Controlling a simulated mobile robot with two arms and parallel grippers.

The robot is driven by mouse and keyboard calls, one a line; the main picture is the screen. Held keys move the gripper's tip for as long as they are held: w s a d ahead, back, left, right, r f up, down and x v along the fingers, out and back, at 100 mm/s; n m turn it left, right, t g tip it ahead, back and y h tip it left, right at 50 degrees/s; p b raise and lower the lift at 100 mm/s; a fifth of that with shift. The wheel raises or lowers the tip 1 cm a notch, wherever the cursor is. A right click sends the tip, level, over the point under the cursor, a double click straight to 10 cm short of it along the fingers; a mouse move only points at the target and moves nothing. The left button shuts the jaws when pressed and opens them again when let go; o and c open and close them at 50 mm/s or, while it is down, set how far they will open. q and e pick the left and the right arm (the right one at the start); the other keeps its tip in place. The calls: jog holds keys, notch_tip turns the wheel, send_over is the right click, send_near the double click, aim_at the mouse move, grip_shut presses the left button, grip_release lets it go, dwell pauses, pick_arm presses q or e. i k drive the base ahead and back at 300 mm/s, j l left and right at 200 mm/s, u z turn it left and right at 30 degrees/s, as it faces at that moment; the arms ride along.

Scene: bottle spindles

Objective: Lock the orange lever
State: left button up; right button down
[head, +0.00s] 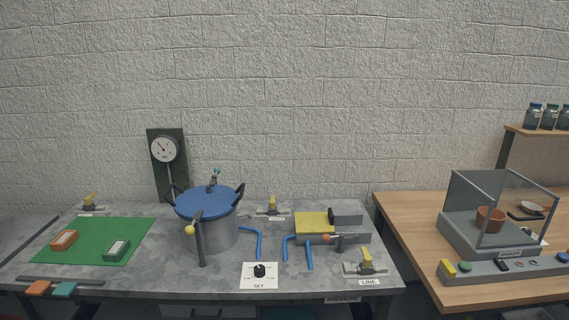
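A small orange lever (329,237) shows at the front of a grey block (352,238) on the right part of the grey workbench. A dark fitting sits at its right end. The lever looks about level, but it is too small to tell whether it is locked. A yellow pad (313,221) lies on the block, behind and left of the lever. Neither of my grippers is in the head view.
A metal pot with a blue lid (208,201) stands left of centre. Blue pipes (258,242) lie between pot and block. Yellow-handled valves (366,262) stand at the right front and back. A SET knob (260,270) sits at the front. A glass-sided case (497,215) stands on the right table.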

aim_at(326, 237)
jog(key=j+u, duration=0.1)
jog(key=j, duration=0.3)
jog(key=i+j+u, duration=0.1)
jog(key=j, duration=0.3)
jog(key=i+j+u, duration=0.15)
jog(key=j, duration=0.25)
jog(key=i+j+u, duration=0.1)
jog(key=j, duration=0.25)
